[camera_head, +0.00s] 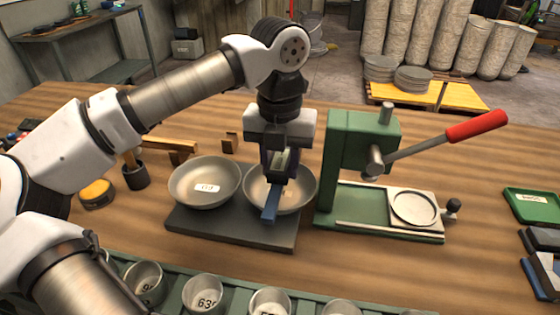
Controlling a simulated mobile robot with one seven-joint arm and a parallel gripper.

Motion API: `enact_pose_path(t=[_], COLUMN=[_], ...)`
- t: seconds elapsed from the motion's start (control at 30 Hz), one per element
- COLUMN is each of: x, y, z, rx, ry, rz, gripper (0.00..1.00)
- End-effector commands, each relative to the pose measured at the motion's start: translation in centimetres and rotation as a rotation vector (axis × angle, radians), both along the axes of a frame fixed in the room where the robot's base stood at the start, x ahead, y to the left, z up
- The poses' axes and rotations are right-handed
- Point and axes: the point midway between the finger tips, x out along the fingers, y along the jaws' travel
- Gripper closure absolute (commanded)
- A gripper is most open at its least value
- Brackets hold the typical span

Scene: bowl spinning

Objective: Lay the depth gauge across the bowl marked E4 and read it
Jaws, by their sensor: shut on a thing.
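Two metal bowls sit side by side on a dark grey plate (232,232). The left bowl (186,200) has a white label too small to read surely. The right bowl (305,191) is partly hidden behind my gripper, and only a bit of its label shows. My gripper (279,172) points down over the right bowl and is shut on a blue bar, which I take for the depth gauge (270,207). The bar's near end overlaps the right bowl's near rim in the picture. I cannot tell whether it touches the rim.
A green press (350,150) with a red-handled lever (476,125) stands close to the right of the bowls. Several marked cups stand in a green rack (235,290) along the front. A green tray (530,206) lies far right. A dark pot (136,177) stands left.

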Motion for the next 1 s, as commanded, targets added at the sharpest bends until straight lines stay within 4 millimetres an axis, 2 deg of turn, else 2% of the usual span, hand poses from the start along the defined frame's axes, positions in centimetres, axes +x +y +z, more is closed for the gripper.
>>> enact_pose_path(t=[0.97,1.0], x=[0.0,0.0], y=[0.0,0.0], z=[-0.46,-0.46], rx=[0.0,0.0], ry=[0.0,0.0], rz=[0.0,0.0], gripper=[0.99,0.64])
